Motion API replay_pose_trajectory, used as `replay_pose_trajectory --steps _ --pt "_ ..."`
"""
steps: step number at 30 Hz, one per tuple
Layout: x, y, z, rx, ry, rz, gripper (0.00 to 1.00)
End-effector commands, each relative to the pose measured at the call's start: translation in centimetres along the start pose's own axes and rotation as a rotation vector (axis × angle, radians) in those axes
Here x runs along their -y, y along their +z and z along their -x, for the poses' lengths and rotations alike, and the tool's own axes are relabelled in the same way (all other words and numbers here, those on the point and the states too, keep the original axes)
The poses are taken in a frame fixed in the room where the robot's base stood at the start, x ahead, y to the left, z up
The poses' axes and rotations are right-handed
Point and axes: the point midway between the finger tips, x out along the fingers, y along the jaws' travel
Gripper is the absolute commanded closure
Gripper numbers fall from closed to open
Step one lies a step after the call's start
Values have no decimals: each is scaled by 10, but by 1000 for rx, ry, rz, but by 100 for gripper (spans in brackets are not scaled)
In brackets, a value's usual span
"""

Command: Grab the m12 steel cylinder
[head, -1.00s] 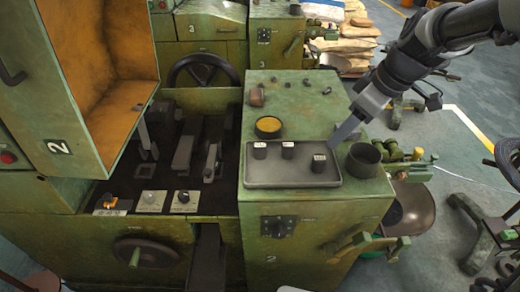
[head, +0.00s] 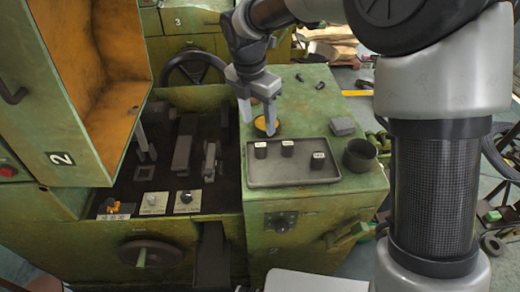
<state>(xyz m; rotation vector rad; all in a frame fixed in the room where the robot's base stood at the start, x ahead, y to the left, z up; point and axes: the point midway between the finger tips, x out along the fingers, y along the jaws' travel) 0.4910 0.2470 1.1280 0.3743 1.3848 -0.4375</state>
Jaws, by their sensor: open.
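Three small dark cylinders with white labelled tops stand upright on a dark grey tray (head: 262,181) on the green machine top: a left one (head: 261,152), a middle one (head: 288,149) and a right one (head: 318,162). The labels are too small to read, so I cannot tell which is the m12. My gripper (head: 259,127) is open and empty, pointing down behind the left cylinder, at the yellow-filled round dish. Its fingers appear apart from all three cylinders.
The yellow-filled dish (head: 266,124) sits behind the tray. A dark cup (head: 360,157) stands at the tray's right, and a grey block (head: 342,126) lies behind it. An open orange-lined machine cover (head: 95,75) rises at the left. My arm covers much of the right side.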

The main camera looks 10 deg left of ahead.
Motion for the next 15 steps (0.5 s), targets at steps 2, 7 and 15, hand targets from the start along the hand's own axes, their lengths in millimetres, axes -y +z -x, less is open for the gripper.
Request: replay_pose_trajectory --steps 2,7,15 --pt "0 -1 -18 -2 -2 0 47" --pt "0 0 -39 -1 -1 -1 47" --pt "-2 -2 -62 -2 -2 0 47"
